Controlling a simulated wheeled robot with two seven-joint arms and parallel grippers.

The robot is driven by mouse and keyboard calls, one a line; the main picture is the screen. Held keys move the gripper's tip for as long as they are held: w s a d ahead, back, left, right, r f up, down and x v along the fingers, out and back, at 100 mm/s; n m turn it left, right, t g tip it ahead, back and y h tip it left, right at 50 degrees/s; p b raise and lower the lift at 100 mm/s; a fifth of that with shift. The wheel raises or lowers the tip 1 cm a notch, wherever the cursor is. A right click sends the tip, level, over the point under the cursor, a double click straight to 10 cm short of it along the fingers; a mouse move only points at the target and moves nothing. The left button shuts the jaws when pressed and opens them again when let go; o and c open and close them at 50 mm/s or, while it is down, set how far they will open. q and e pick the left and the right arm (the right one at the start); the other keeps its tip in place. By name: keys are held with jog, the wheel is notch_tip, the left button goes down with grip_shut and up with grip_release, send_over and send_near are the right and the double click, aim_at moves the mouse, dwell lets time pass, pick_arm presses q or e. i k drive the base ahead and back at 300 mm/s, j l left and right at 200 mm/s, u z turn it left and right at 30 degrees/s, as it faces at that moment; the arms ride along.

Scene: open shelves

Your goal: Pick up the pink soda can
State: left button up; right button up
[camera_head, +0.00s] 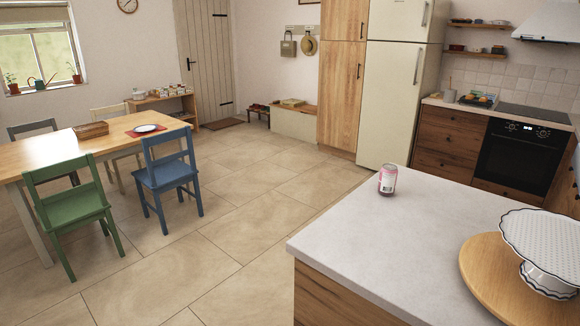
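The pink soda can (387,180) stands upright near the far left corner of the light countertop (400,240) of the kitchen island. It has a pink and white body and a silver top. Nothing touches it and nothing hides it. Neither of my grippers shows in the head view.
On the same countertop at the right are a round wooden board (490,285) and a white cake stand (545,240). At the left are a dining table (110,138), a green chair (75,208) and a blue chair (168,178). The tiled floor (215,240) between is clear.

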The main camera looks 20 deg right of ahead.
aim_at(387, 184)
jog(key=i+j+u, duration=0.25)
jog(key=i+u, duration=0.2)
jog(key=i+j+u, duration=0.1)
jog(key=i+u, duration=0.35)
jog(key=i+z, duration=0.25)
jog(key=i, duration=0.25)
jog(key=i+z, duration=0.3)
jog(key=i, duration=0.2)
jog(key=i+j+z, duration=0.25)
jog(key=i, duration=0.2)
jog(key=i+l+z, duration=0.25)
jog(key=z, duration=0.15)
jog(key=i+l+z, duration=0.15)
jog(key=i+z, duration=0.65)
jog(key=i+j+z, duration=0.1)
jog(key=i+z, duration=0.35)
jog(key=i+j+z, duration=0.15)
jog(key=i+z, duration=0.55)
jog(key=z, duration=0.2)
jog(key=i+z, duration=0.35)
jog(key=z, duration=0.15)
jog(key=i+j+z, duration=0.2)
jog(key=z, duration=0.3)
jog(key=i+j+z, duration=0.45)
jog(key=k+l, duration=0.1)
